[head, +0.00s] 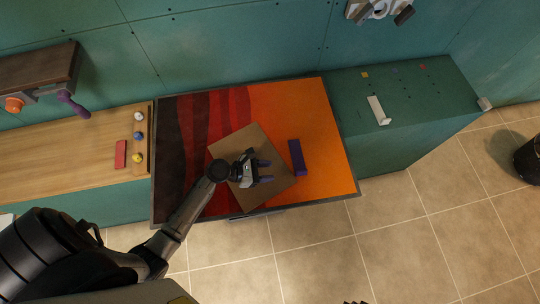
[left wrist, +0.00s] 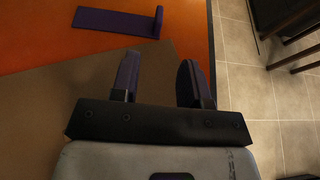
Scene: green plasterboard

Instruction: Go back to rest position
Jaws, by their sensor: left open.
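My left gripper (head: 267,171) is open over a brown square board (head: 231,149) lying turned on a table (head: 325,140) with an orange, red and black striped top. Its two dark purple fingers also show in the left wrist view (left wrist: 158,72), apart, with nothing between them. A purple L-shaped piece (head: 297,157) lies on the orange part to the right of the gripper. It also shows in the left wrist view (left wrist: 115,24), beyond the fingertips and apart from them. My right gripper cannot be made out.
A wooden counter (head: 70,157) at left holds a red block (head: 120,154) and small coloured knobs. A vise (head: 45,85) is above it. A green cabinet (head: 400,100) with a white piece (head: 378,110) stands at right. The tiled floor (head: 330,255) in front looks clear.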

